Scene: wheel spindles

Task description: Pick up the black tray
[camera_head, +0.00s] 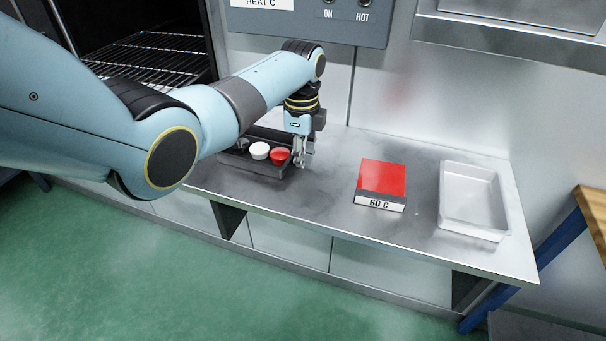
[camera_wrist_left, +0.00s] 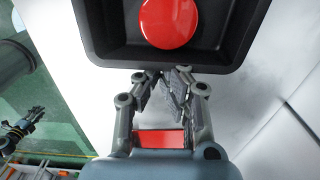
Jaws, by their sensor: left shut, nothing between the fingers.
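The black tray (camera_head: 250,166) sits on the steel bench below the oven opening, partly hidden by my left arm. A white round piece (camera_head: 259,150) and a red round piece (camera_head: 281,156) are in it. My left gripper (camera_head: 300,160) points down at the tray's right end. It is shut and empty. In the left wrist view the tray's dark rim (camera_wrist_left: 110,52) and the red piece (camera_wrist_left: 168,22) lie just beyond the fingertips (camera_wrist_left: 162,76). I cannot tell whether they touch the rim. A dark gripper (camera_wrist_left: 30,121), seemingly my right one, shows small at the left there.
A red-topped block marked 60 C (camera_head: 382,178) stands right of the tray, with clear bench between. A white empty tray (camera_head: 472,205) is farther right. The oven rack (camera_head: 150,55) is behind my left arm. The bench's front edge (camera_head: 350,238) drops to a green floor.

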